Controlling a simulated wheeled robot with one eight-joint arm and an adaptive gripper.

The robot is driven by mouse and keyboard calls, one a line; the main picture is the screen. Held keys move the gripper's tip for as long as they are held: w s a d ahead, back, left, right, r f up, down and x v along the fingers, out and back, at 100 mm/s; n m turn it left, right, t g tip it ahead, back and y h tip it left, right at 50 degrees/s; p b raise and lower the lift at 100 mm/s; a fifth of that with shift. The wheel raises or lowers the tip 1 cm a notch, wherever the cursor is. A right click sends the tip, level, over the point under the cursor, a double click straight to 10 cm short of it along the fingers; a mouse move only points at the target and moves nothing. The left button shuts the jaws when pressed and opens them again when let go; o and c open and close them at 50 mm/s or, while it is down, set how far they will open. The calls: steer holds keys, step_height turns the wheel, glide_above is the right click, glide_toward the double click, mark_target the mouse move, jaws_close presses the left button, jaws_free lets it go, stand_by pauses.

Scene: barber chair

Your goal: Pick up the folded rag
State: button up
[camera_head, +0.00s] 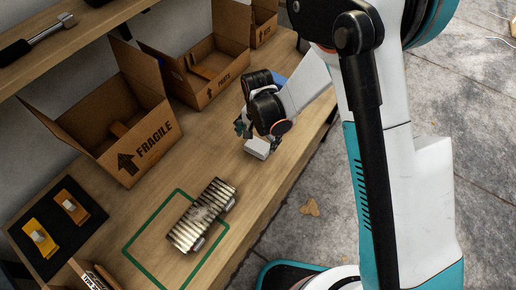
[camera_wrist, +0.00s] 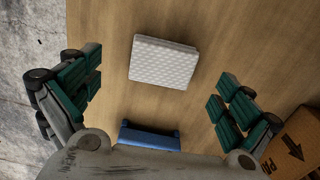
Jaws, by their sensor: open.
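A white folded rag with a waffle texture (camera_wrist: 164,62) lies flat on the wooden bench in the wrist view, ahead of and between my open fingers. In the head view, the rag (camera_head: 257,148) shows as a small pale block near the bench's right edge, just below my gripper (camera_head: 248,130). In the wrist view, the green finger pads of my gripper (camera_wrist: 160,97) stand wide apart, with nothing between them touching. The rag is uncovered in the wrist view.
A blue object (camera_wrist: 150,137) lies on the bench close to my palm. Cardboard boxes (camera_head: 140,140) line the wall side; one box (camera_wrist: 298,145) is near my right finger. A striped object (camera_head: 203,213) lies in a green outline. Tools rest on a dark mat (camera_head: 75,245).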

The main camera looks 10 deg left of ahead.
mark_target(257, 146)
steer(key=f, duration=0.2)
steer(key=f+b, duration=0.2)
steer(key=f, duration=0.1)
steer(key=shift+w+a+f, duration=0.15)
steer(key=shift+w+f, duration=0.15)
steer(key=shift+r, duration=0.1)
steer(key=c, duration=1)
